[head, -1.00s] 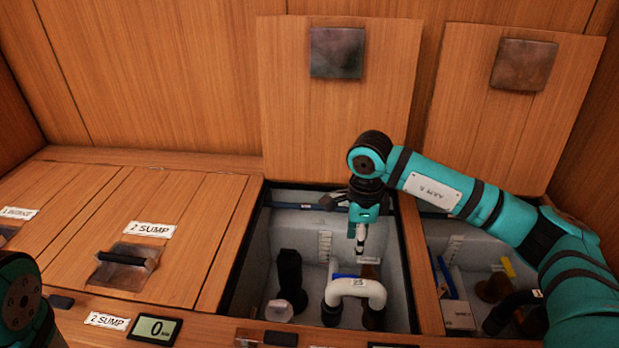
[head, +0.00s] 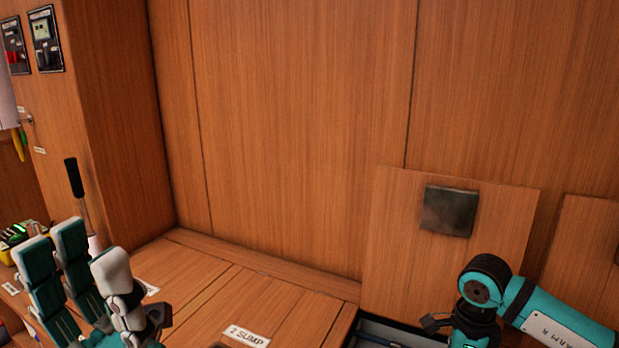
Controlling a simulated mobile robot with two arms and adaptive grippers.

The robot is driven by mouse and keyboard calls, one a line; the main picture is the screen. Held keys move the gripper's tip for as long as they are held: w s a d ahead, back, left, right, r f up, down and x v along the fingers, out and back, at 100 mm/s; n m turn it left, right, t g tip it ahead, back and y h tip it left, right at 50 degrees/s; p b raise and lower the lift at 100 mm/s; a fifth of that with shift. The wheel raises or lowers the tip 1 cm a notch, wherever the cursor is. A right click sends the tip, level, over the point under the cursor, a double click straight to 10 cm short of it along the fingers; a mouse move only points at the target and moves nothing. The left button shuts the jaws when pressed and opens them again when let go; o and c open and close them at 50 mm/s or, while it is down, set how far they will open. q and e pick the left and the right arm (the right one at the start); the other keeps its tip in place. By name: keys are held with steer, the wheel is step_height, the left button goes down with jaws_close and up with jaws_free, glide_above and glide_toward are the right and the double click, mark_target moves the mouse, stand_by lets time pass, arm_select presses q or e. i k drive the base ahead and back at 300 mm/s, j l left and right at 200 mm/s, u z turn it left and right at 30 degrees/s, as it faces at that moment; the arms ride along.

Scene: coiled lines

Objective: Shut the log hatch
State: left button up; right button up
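Two wooden hatch lids stand raised against the back wall: one (head: 400,215) with a dark square plate, and another (head: 590,250) cut off at the right edge. No readable label shows which is the log hatch. Below the first lid, the dark rim of an open compartment (head: 385,328) shows; its inside is mostly out of frame. My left gripper (head: 88,268) is raised at the lower left, fingers pointing up and spread apart, empty.
A closed hatch labelled 2 SUMP (head: 248,336) lies flat left of the open compartment. Another closed panel with a partly hidden label (head: 150,289) lies beside my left gripper. A black-handled lever (head: 74,180) stands at the left. Meters (head: 45,38) hang on the side wall.

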mark_target(424, 230)
steer(key=k, duration=1)
